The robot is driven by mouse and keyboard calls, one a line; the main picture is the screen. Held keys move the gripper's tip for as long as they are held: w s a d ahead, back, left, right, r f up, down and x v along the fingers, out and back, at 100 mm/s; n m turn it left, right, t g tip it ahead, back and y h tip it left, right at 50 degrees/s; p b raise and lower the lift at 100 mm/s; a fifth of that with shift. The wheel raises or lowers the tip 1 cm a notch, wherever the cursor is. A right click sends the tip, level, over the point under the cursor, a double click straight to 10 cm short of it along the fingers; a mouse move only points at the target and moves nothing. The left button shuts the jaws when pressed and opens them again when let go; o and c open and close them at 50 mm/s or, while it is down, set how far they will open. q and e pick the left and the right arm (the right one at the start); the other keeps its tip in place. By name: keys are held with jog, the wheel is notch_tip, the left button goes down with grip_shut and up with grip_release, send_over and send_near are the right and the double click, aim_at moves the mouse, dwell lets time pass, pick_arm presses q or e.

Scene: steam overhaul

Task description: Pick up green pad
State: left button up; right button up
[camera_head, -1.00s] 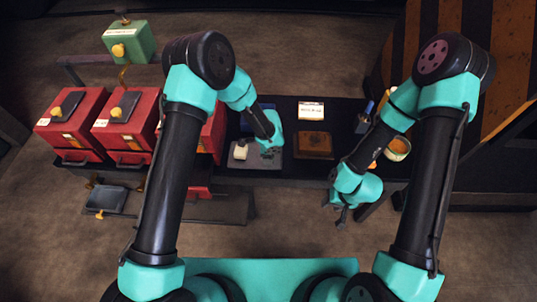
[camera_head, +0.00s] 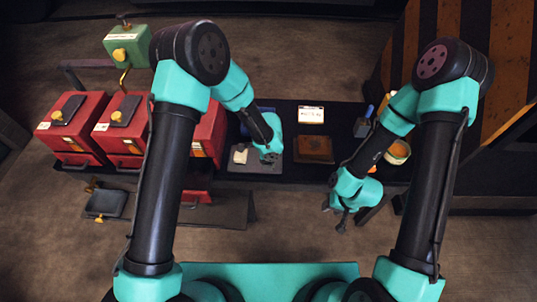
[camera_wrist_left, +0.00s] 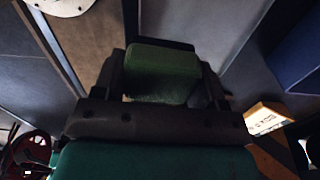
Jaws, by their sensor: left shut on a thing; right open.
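The green pad (camera_wrist_left: 163,62) shows in the left wrist view between the fingers of my left gripper (camera_wrist_left: 160,85), which is shut on it. In the head view, my left gripper (camera_head: 269,158) is over the right part of a grey tray (camera_head: 255,167) on the dark bench; the pad is mostly hidden there by the gripper. My right gripper (camera_head: 343,222) is open and empty, in front of the bench's front edge.
A pale block (camera_head: 240,155) lies on the tray's left part. A brown tray (camera_head: 314,150), a label card (camera_head: 311,114), a blue-handled tool in a holder (camera_head: 364,122) and an orange-filled bowl (camera_head: 398,151) are to the right. Red boxes (camera_head: 70,125) stand at the left.

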pick_arm(q)
jog(key=s+r, duration=0.1)
jog(key=s, duration=1.1)
jog(key=shift+s, duration=0.4)
jog(key=shift+r, duration=0.1)
